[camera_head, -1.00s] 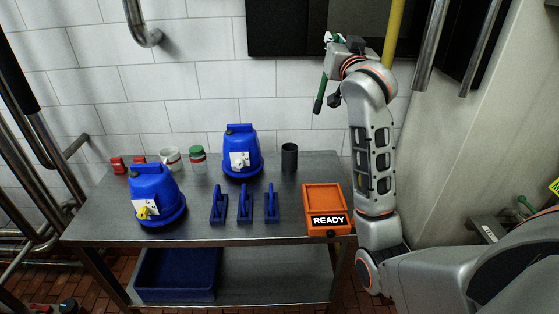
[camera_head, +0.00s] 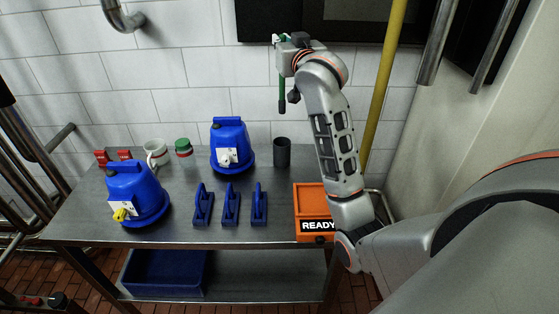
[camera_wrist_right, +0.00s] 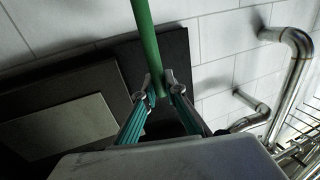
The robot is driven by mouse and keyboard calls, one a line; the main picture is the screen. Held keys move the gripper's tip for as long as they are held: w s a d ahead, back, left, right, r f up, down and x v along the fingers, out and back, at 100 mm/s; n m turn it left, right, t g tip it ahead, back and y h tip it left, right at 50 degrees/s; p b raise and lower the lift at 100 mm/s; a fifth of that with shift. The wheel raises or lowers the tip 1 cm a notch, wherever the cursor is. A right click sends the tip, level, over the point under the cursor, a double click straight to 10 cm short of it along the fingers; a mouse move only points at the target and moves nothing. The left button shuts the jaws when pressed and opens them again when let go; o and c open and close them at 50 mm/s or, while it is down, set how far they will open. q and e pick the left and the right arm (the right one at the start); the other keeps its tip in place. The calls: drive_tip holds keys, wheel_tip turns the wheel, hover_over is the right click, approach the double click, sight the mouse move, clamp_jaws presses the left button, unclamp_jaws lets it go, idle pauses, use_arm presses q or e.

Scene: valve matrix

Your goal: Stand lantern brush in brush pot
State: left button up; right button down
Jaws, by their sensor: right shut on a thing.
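The lantern brush (camera_head: 281,92) has a green handle and a dark lower end. It hangs almost upright in the air, above the dark cylindrical brush pot (camera_head: 282,153) and apart from it. The pot stands upright near the back edge of the table; its inside is too small to make out. My right gripper (camera_head: 281,42) is shut on the brush's upper part. In the right wrist view the two fingertips (camera_wrist_right: 159,88) close on the green handle (camera_wrist_right: 145,40). My left gripper is not in view.
An orange tray marked READY (camera_head: 309,201) is at the table's right end. Two blue lanterns (camera_head: 138,190) (camera_head: 231,143), several blue stands (camera_head: 230,205), a white mug (camera_head: 156,153) and a green-lidded jar (camera_head: 184,148) share the table (camera_head: 85,205). A yellow pole (camera_head: 383,95) rises behind my right arm.

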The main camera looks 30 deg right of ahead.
sight(283, 99)
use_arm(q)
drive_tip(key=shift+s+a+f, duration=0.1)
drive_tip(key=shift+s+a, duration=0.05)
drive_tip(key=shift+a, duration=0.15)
use_arm(e)
wheel_tip(283, 99, down, 15)
drive_tip(key=shift+f+b, duration=0.1)
drive_tip(key=shift+b, duration=0.55)
drive_tip(key=shift+f, duration=0.45)
wheel_tip(283, 99, down, 2)
drive_tip(key=shift+f, duration=0.2)
drive_tip(key=shift+f+p, duration=0.3)
drive_tip(key=shift+f, duration=0.2)
drive_tip(key=shift+s, duration=0.1)
drive_tip(key=c, duration=2.1)
unclamp_jaws()
drive_tip(key=shift+f, duration=0.1)
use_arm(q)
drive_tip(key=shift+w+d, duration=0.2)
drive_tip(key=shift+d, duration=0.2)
